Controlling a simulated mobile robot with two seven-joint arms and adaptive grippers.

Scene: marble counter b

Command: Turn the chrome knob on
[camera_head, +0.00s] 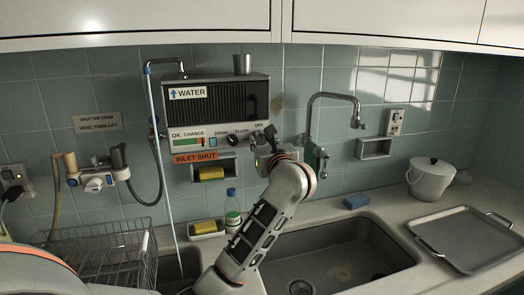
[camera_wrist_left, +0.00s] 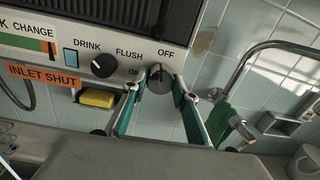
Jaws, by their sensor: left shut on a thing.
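The water unit (camera_head: 225,104) hangs on the tiled wall, with a dark grille and a control strip below it. The chrome knob (camera_wrist_left: 160,80) sits at the right end of this strip, between the labels OFF and ON. My left gripper (camera_wrist_left: 160,84) is shut on the knob, one finger on each side. In the head view my left gripper (camera_head: 268,140) reaches the strip's right end, and the knob is hard to make out there. The knob's exact angle is unclear. My right gripper is not in view.
A black DRINK/FLUSH knob (camera_wrist_left: 103,66) is close left of the chrome knob. A faucet (camera_head: 333,97) and green item (camera_head: 316,157) are to the right. A soap bottle (camera_head: 232,210), wire rack (camera_head: 95,255) and sink (camera_head: 335,262) lie below.

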